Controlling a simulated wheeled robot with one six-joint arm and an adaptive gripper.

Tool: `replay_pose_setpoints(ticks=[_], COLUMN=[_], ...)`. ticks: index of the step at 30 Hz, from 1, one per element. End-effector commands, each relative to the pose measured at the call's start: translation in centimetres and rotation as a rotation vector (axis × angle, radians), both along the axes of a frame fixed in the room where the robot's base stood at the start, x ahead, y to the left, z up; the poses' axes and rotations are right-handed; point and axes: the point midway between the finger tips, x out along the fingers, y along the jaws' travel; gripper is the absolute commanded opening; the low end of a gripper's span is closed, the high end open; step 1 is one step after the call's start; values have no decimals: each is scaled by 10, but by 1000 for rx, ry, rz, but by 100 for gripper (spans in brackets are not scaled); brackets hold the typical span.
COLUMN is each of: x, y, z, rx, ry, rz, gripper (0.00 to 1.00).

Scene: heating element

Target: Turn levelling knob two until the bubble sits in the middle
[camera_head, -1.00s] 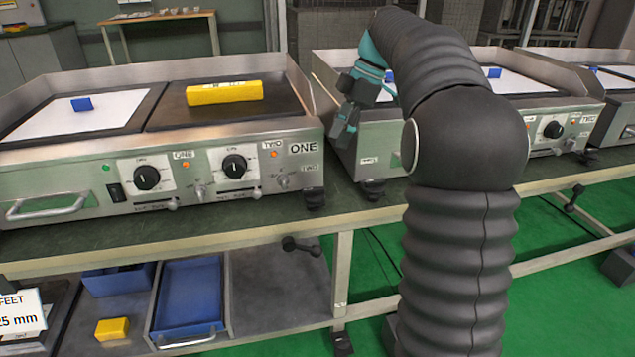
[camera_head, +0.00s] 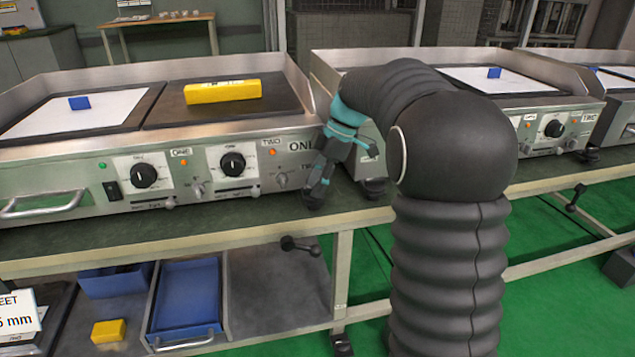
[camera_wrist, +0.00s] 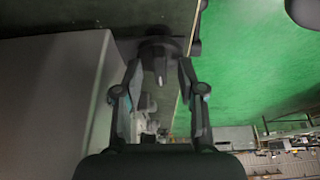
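The griddle marked ONE (camera_head: 75,178) stands on the bench, with a yellow bar like a spirit level (camera_head: 222,91) on its right-hand plate. No bubble can be read at this size. A TWO label is partly visible at the griddle's lower right corner. My gripper (camera_head: 313,200) points down at that corner and hides the foot there. In the wrist view, my gripper (camera_wrist: 159,66) is open, its fingers apart on either side of a dark round knob (camera_wrist: 158,48) near the tips. I cannot tell whether they touch it.
A second griddle (camera_head: 535,110) stands to the right, with a narrow gap between. The bench's front edge (camera_head: 200,243) runs just below the gripper. A black crank-like handle (camera_head: 300,245) sticks out under it. Blue trays (camera_head: 187,300) and a yellow block (camera_head: 109,330) lie on the shelf.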

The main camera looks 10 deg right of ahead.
Motion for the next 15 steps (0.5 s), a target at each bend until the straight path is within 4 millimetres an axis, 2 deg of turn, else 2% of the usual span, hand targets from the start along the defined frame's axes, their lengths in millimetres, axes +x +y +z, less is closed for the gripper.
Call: replay_pose_setpoints(ticks=[6,8,11,15], x=[0,0,0,0], y=[0,0,0,0], z=[0,0,0,0], rx=[0,0,0,0], ry=[0,0,0,0], rz=[0,0,0,0], gripper=[40,27,2,0])
